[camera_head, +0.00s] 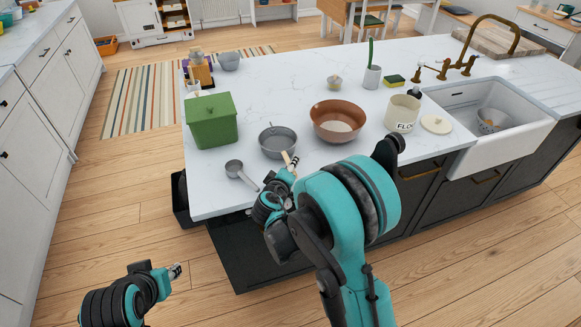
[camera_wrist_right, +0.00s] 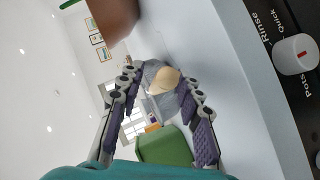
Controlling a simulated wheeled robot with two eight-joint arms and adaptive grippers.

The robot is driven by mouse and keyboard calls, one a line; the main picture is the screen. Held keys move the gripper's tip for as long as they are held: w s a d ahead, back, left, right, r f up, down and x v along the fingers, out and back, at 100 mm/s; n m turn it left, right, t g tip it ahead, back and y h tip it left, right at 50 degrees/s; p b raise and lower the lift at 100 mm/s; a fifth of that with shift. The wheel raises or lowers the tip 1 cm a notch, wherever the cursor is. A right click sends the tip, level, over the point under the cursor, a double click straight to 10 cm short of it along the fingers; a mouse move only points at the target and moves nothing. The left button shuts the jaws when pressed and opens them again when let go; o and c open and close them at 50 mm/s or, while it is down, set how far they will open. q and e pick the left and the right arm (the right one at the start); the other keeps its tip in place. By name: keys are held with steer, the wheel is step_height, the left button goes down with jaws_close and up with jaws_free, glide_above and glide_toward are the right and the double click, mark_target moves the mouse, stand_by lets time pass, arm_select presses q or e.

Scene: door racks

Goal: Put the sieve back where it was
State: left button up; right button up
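The sieve (camera_head: 278,140) appears to be the grey round bowl with a pale wooden handle on the white island top, near its front edge. My right gripper (camera_head: 293,168) is at the handle side of it, just over the counter edge. In the right wrist view the handle end (camera_wrist_right: 165,80) shows between the two spread fingers of my right gripper (camera_wrist_right: 158,92), with the grey bowl behind it. The fingers look apart from the handle. My left gripper (camera_head: 175,271) is low over the floor, away from the island; its finger opening is too small to tell.
A brown bowl (camera_head: 338,120) stands right of the sieve, a green box (camera_head: 211,121) left, and a small grey scoop (camera_head: 240,172) at front left. A flour canister (camera_head: 402,113) and white sink (camera_head: 490,110) are further right. A black open rack (camera_head: 180,200) is at the island's left end.

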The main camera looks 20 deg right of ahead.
steer(key=shift+r, duration=0.1)
steer(key=shift+s+a+r+p, duration=0.1)
steer(key=shift+s+r+p, duration=0.1)
steer(key=shift+p, duration=0.1)
steer(key=p+v, duration=0.2)
steer(key=v, duration=0.9)
steer(key=s+d+r+m+g+y, duration=0.1)
steer(key=s+r+m+g+y, duration=0.1)
steer(key=s, duration=0.7)
steer(key=s+d+r+m+g+y, duration=0.2)
steer(key=s+m+y, duration=0.2)
steer(key=s, duration=0.6)
steer(key=shift+d+g+y, duration=0.2)
steer(key=shift+g+y, duration=0.1)
steer(key=shift+y, duration=0.3)
steer(key=shift+f, duration=0.1)
